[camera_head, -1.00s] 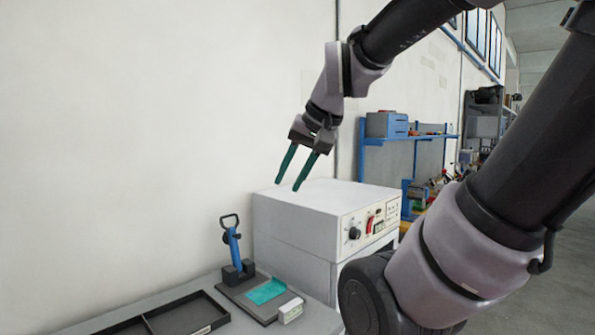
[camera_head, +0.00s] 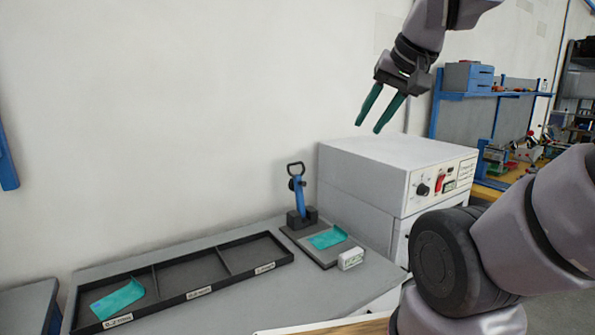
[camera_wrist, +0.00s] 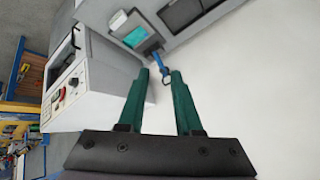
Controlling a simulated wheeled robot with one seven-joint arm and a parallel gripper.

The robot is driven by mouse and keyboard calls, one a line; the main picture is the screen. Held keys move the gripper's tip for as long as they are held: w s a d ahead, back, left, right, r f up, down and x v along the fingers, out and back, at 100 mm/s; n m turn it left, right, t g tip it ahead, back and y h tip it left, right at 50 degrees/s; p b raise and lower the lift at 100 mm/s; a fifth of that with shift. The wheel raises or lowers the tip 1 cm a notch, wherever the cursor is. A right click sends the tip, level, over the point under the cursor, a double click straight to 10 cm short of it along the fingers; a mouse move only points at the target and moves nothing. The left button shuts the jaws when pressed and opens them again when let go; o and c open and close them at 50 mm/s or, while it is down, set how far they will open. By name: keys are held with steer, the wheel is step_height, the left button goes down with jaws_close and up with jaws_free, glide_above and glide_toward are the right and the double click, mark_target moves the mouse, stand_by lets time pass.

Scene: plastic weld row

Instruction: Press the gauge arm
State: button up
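The gauge arm (camera_head: 299,195) is a blue upright lever with a black ring handle, on a dark base at the back of a grey plate (camera_head: 291,235). A teal sheet piece (camera_head: 328,237) lies on that plate, with a small white labelled block (camera_head: 351,258) at its front edge. My gripper (camera_head: 369,128) has two teal fingers, apart and empty, in the air above the white machine, up and right of the gauge arm. In the wrist view the gauge arm (camera_wrist: 159,60) shows beyond the fingertips of my gripper (camera_wrist: 160,75); nothing lies between the fingers.
A white cabinet-like machine (camera_head: 375,160) with a knob and red switch stands right of the gauge. A black divided tray (camera_head: 227,280) with labels lies to the left, a teal piece (camera_head: 118,299) in its left compartment. A blue shelf (camera_head: 490,95) stands behind at right.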

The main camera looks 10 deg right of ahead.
stand_by(0.4)
jaws_close()
steer(key=w+a+r+n, duration=0.1)
steer(key=w+n, duration=0.2)
steer(key=w, duration=1.2)
steer(key=w+a+r+n, duration=0.1)
steer(key=w+a+n, duration=0.1)
steer(key=w, duration=1.4)
steer(key=w+f+n, duration=0.1)
steer(key=w+f, duration=0.8)
steer(key=w, duration=0.3)
steer(key=w+a+f+n, duration=0.1)
steer(key=w+f+n, duration=0.1)
steer(key=w+f, duration=0.7)
steer(key=w, duration=0.3)
steer(key=shift+w+a+f+n+y, duration=0.2)
steer(key=shift+a+n+y, duration=0.1)
steer(key=shift+y, duration=0.1)
